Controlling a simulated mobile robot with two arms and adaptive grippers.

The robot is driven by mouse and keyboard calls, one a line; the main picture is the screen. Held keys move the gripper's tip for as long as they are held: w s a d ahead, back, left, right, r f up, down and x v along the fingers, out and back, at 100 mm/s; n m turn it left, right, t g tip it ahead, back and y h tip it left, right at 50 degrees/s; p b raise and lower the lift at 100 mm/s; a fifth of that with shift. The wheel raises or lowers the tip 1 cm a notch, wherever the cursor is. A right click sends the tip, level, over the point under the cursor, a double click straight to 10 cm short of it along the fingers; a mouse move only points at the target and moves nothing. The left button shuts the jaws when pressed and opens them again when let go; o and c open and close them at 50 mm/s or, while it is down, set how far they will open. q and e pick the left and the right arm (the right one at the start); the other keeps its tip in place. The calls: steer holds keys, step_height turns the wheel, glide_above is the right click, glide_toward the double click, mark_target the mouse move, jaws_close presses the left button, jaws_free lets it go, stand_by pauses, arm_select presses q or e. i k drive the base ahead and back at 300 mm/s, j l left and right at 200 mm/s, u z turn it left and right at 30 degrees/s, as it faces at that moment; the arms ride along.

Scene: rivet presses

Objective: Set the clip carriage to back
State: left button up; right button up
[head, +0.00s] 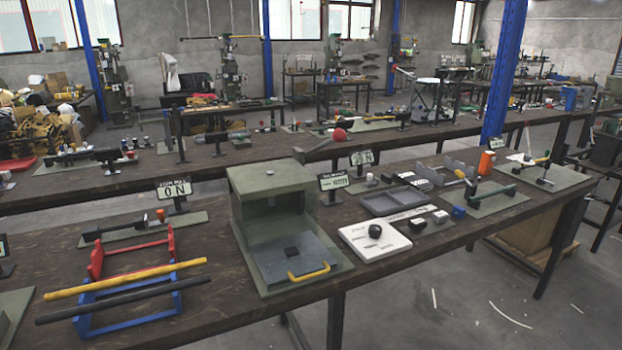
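No part labelled as the clip carriage can be made out; the lettering on most parts is too small to read. A white panel (362,249) with a round black knob (375,230) lies on the front bench, right of the middle. Another green plate (143,231) with a dark rod and red-tipped end lies at the left. Neither of my grippers is in view.
A grey-green press housing (272,184) with a yellow-handled plate (309,272) stands mid-bench. A red and blue rack (127,312) holding yellow and black bars is at the left. A grey tray (394,201) sits behind the white panel. Bare wood (220,307) shows between rack and press.

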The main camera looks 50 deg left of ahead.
mark_target(369, 184)
steer(key=u, duration=1.2)
steer(key=i+l, duration=0.35)
steer(key=l, duration=0.15)
steer(key=i+l, duration=0.35)
steer(key=l, duration=0.15)
steer(key=i+l, duration=0.35)
steer(key=l, duration=0.2)
